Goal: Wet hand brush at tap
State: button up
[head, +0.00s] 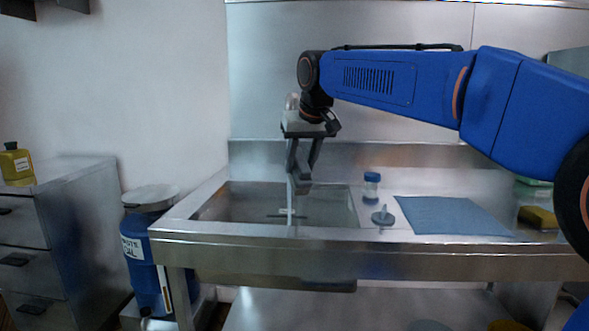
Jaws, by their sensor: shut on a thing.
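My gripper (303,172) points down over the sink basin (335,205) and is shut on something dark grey. This looks like the hand brush (304,187), small and partly hidden by the fingers. A pale vertical streak (291,200), which looks like running water, drops into the basin right beside the fingers. I cannot tell whether it touches the brush. The tap (293,101) is mostly hidden behind my gripper; only a pale bit shows.
Right of the basin stand a blue-capped jar (371,187) and a grey knobbed disc (382,217). A blue cloth (450,215) lies flat, with a yellow sponge (538,217) farther right. A blue waste-oil drum (145,262) and a drawer cabinet (60,230) stand left.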

aim_at(307, 171)
jog(key=shift+s+d, duration=0.35)
jog(key=shift+s, duration=0.4)
jog(key=shift+s+d, duration=0.3)
jog(key=shift+s, duration=0.45)
jog(key=shift+s+d, duration=0.35)
jog(key=shift+s, duration=0.4)
jog(key=shift+r, duration=0.1)
jog(key=s+d+r, duration=0.2)
jog(key=s+r, duration=0.2)
jog(key=shift+s, duration=0.3)
